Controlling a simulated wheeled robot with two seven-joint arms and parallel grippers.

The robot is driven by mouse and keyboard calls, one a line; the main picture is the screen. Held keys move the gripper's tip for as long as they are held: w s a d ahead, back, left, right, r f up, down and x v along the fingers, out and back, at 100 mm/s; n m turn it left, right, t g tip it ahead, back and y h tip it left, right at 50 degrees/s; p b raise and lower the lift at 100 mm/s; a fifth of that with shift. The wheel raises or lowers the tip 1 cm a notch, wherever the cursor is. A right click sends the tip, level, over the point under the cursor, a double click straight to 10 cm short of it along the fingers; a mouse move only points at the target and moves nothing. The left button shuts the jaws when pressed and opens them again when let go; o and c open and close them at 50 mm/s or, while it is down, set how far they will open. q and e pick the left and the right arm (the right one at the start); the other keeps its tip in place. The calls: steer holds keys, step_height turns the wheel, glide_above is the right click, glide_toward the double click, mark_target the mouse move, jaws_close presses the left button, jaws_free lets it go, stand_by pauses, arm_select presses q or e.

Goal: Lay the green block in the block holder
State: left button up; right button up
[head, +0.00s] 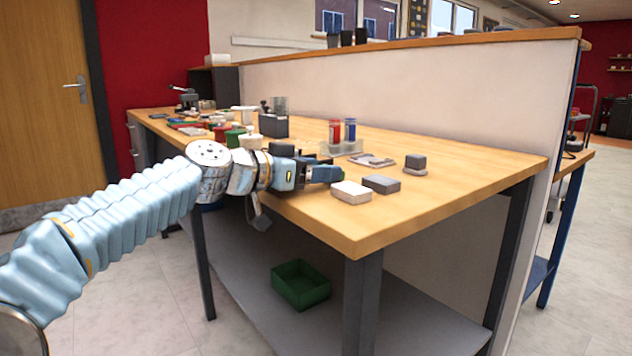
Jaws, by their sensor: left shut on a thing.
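My left gripper (326,173) reaches in from the left over the near edge of the wooden table. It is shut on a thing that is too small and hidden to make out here. No green block shows clearly at the fingers. A green object (235,137) stands farther back on the table, behind my wrist; I cannot tell whether it is a block. A flat grey piece (372,160) lies beyond the gripper; I cannot tell whether it is the block holder. My right gripper is out of view.
Near the gripper lie a white-topped block (351,192), a dark grey block (381,184) and another grey block (415,162). A clear rack (341,149) holds red and blue items. The table's (440,192) front right is clear. A green bin (300,286) sits on the lower shelf.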

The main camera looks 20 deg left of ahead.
arm_select(q)
steer(key=shift+f, duration=0.15)
steer(key=shift+f, duration=0.15)
steer(key=o, duration=1.1)
